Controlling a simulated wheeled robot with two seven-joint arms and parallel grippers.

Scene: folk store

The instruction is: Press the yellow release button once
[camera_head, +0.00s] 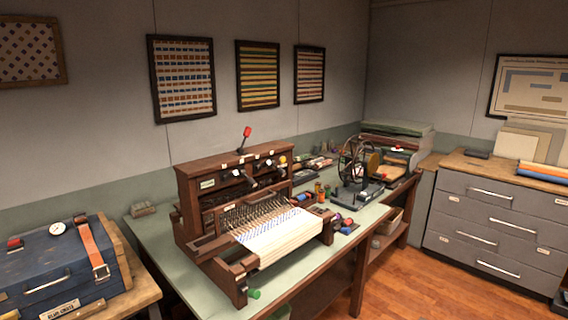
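A small yellow-orange knob or button (283,160) shows at the upper right of the front panel of a wooden loom-like machine (213,184). It is the only clearly yellow control I can make out, and I cannot tell whether it is pressed. Other small white-tipped controls sit to its left on the same panel. A red-tipped lever (247,132) rises from the machine's top. Neither of my grippers is in view.
The machine stands on a long green-topped bench (150,233). A blue case (50,265) sits on a table at the left. A wheeled device (358,165) stands further right. Grey drawers (490,220) line the right wall. Wooden floor (420,280) lies open at lower right.

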